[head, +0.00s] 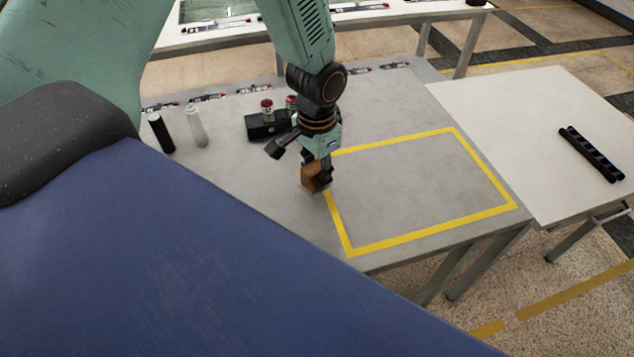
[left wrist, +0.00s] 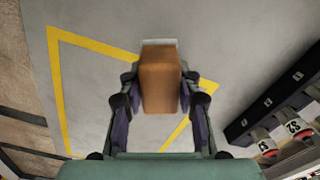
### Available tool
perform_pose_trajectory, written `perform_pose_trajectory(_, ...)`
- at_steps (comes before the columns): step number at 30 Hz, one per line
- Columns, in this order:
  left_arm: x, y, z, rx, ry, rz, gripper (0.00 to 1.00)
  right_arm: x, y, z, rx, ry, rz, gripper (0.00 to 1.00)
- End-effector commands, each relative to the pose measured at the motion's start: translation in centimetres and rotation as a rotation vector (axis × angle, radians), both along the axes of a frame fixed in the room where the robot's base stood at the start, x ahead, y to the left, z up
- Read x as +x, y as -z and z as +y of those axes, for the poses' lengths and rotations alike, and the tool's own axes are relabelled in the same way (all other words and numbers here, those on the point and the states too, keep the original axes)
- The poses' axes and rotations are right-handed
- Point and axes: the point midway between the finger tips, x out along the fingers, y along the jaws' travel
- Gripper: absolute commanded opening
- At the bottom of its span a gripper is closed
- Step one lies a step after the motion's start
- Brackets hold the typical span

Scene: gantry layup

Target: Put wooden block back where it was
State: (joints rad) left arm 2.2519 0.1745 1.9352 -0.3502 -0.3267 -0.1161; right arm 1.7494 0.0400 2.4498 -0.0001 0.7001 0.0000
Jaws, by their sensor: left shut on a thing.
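The wooden block (head: 311,178) is brown and is held in my left gripper (head: 318,168), at the left edge of a yellow taped rectangle (head: 393,244) on the grey table. In the left wrist view the wooden block (left wrist: 160,82) sits between the two fingers of my left gripper (left wrist: 160,98), which press on its sides. A pale strip shows at the block's far end. I cannot tell whether its underside touches the table. My right gripper is in neither view.
A black box with red-topped knobs (head: 262,128) stands just behind the gripper; it also shows in the left wrist view (left wrist: 265,105). A black cylinder (head: 161,134) and a white cylinder (head: 196,127) stand to the left. The rectangle's inside is clear. A white table (head: 520,130) adjoins at right.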

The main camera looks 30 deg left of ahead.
Motion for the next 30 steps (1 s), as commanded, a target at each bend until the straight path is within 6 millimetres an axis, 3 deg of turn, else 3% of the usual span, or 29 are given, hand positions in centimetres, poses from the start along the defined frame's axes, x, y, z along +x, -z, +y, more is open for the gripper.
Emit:
perform_pose_trajectory(7, 0.0, 3.2, -0.1, 0.001, 0.002, 0.003, 0.00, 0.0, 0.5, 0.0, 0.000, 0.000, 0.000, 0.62)
perform_pose_trajectory(20, 0.0, 3.8, -0.1, 0.000, 0.001, 0.000, 0.00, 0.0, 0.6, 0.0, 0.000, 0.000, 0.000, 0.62)
perform_pose_trajectory(21, 0.0, 3.7, -0.1, 0.000, 0.001, 0.000, 0.36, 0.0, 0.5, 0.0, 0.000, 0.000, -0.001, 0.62)
perform_pose_trajectory(28, 0.0, 3.7, -0.1, 0.000, 0.001, 0.000, 0.56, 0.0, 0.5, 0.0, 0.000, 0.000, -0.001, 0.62)
perform_pose_trajectory(30, 0.0, 3.7, -0.1, 0.000, 0.001, 0.001, 0.56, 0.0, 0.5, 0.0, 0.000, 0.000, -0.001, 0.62)
